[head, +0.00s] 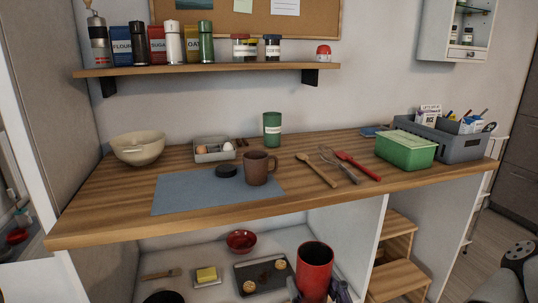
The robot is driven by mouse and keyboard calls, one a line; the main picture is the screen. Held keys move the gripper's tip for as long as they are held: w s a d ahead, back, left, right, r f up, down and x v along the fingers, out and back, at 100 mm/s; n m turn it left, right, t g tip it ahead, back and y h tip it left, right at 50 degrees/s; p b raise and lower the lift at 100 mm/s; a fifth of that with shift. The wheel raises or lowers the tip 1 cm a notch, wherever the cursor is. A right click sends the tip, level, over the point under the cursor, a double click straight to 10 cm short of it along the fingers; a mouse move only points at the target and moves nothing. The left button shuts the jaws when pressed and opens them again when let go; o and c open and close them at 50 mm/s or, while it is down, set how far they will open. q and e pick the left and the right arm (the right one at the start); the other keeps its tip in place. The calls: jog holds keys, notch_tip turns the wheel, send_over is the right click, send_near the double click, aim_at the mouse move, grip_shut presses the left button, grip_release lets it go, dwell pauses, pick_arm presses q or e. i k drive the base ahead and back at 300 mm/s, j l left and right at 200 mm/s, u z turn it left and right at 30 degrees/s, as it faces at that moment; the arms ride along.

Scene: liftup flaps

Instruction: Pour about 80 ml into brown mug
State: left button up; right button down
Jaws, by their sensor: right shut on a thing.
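The brown mug (256,168) stands upright on the blue-grey mat (178,193) on the wooden counter, its handle to the right. A round black lid-like disc (227,171) lies just left of it. My right gripper (317,290) is at the bottom of the head view, shut on a tall red cylindrical container (316,262). The container looks upright, with a dark open top, in front of and below the counter edge, apart from the mug. Its contents cannot be made out. My left gripper is not in view.
On the counter (100,225) are a cream bowl (138,149), an egg tray (214,152), a green canister (272,130), several utensils (340,168), a green box (405,150) and a grey bin (460,143). A loaded wall shelf (215,69) hangs above. A red bowl (241,240) and baking tray sit below.

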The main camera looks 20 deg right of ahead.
aim_at(256, 163)
jog(key=l, duration=1.3)
jog(key=k+u, duration=0.05)
